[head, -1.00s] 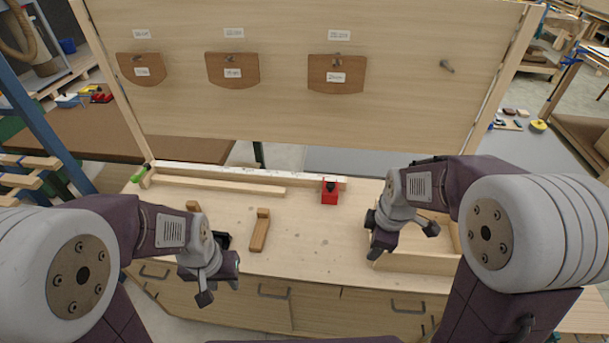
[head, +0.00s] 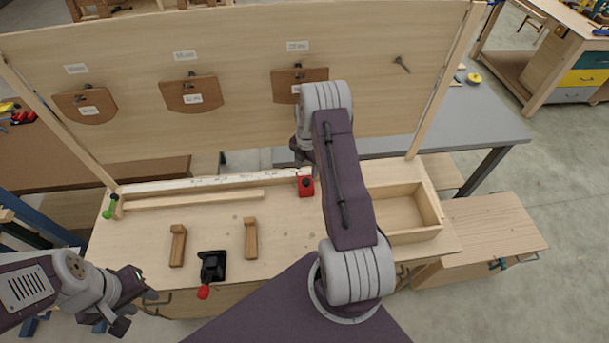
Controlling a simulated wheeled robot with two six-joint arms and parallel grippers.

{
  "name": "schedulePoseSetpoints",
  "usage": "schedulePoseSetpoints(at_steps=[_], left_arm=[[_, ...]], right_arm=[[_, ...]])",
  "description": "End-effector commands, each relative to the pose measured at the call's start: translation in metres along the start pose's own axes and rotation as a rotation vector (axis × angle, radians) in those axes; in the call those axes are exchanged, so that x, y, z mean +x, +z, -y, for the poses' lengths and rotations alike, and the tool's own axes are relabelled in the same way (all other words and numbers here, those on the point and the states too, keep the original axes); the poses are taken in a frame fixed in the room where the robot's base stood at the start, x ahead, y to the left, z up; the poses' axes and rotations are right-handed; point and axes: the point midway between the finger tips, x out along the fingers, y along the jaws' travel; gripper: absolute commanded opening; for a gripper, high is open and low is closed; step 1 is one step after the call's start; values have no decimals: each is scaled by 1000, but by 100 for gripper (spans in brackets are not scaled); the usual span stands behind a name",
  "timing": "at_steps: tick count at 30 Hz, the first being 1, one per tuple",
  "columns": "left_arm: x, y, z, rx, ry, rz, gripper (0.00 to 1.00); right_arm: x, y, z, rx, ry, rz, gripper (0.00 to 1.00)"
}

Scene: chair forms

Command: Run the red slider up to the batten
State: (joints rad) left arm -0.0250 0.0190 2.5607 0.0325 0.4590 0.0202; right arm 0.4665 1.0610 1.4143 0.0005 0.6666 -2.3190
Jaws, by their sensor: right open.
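The red slider (head: 305,186) sits at the right end of the long rail with a white strip (head: 215,182) on the bench. The batten, a pale wooden strip (head: 195,200), lies in front of the rail; its right end stops a gap left of the slider. My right gripper (head: 301,153) is above and behind the slider, near the upright board and apart from the slider. It is open, and my arm partly hides it. My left gripper (head: 136,311) is open and empty off the bench's front left corner.
The upright board (head: 240,80) with hung wooden templates stands behind the rail. A black clamp with a red knob (head: 212,267) and two wooden blocks (head: 178,246) (head: 251,238) are at the bench front. An open wooden tray (head: 425,207) is at right. A green-handled piece (head: 110,208) is at the rail's left end.

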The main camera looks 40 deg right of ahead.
Motion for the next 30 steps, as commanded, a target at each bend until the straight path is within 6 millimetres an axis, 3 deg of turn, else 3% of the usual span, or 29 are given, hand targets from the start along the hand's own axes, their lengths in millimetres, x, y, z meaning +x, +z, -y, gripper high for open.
schedulePoseSetpoints(at_steps=[3, 9, 19, 20, 25, 30], left_arm=[[-17, -2, 0, 0, 0, -1, 36], [-26, -3, 0, 0, 0, -1, 36], [-27, -3, 0, 0, 0, -1, 36], [-27, -3, 0, 0, 0, -1, 36], [-27, -3, 0, 0, 0, -1, 36], [-27, -3, 0, 0, 0, -1, 36]], right_arm=[[22, -1, 1, -1, -3, -3, 52], [55, -1, 0, -1, 0, -2, 52], [64, 0, -1, -1, 2, 0, 52], [64, 0, -1, -1, 2, 0, 49], [64, 0, -1, -1, 2, 0, 2], [64, 0, -1, -1, 3, 1, 0]])
